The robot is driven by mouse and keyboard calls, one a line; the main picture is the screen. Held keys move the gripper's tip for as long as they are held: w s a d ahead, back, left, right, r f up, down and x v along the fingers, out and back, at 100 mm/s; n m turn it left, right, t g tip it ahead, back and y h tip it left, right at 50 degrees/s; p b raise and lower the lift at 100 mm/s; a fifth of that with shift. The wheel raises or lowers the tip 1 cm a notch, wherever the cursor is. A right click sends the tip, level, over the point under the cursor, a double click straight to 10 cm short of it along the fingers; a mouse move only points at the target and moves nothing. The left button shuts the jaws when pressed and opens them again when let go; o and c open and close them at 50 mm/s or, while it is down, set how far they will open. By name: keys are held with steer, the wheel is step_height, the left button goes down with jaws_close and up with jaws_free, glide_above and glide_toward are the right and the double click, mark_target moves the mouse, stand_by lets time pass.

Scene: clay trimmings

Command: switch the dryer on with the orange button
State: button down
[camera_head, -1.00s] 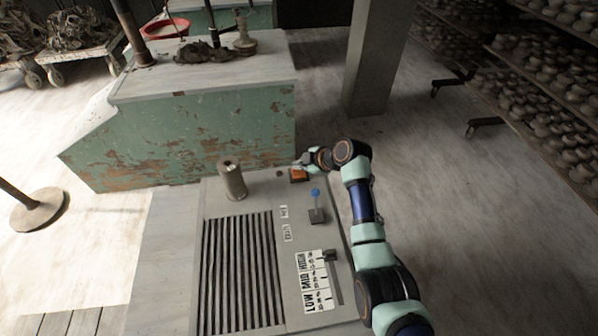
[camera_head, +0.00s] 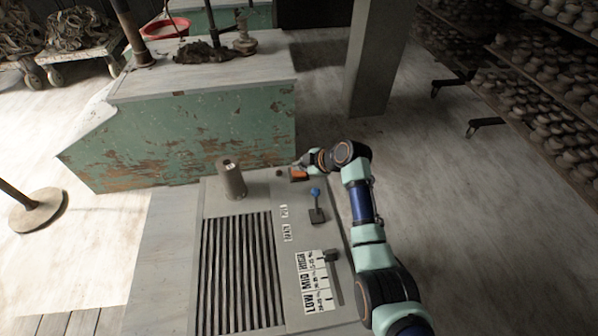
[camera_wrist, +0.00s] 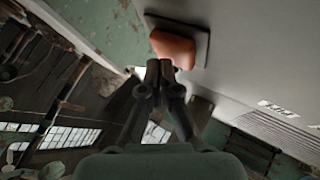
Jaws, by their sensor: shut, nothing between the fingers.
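The orange button (camera_head: 298,174) sits on a dark square base at the far end of the grey dryer panel (camera_head: 262,190). In the wrist view the button (camera_wrist: 172,47) is large, just beyond my fingertips. My gripper (camera_head: 302,163) is at the button; in the wrist view my gripper (camera_wrist: 160,68) is shut, with nothing between its fingers. The fingertips overlap the button's near edge in that view. I cannot tell whether they touch it or whether it is pressed in.
A lever with a blue knob (camera_head: 315,191) and a slider (camera_head: 331,255) beside a LOW/MID/HIGH label stand on the panel. A metal cylinder (camera_head: 231,180) stands near the slatted grille (camera_head: 241,270). A green peeling block (camera_head: 190,135) lies beyond; a pillar (camera_head: 374,60) stands behind.

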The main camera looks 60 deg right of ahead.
steer(key=shift+f+b, duration=0.3)
stand_by(0.5)
steer(key=shift+r+p, duration=0.6)
steer(key=shift+r, duration=0.15)
steer(key=shift+r, duration=0.1)
step_height(320, 180, up, 6)
steer(key=p, duration=0.4)
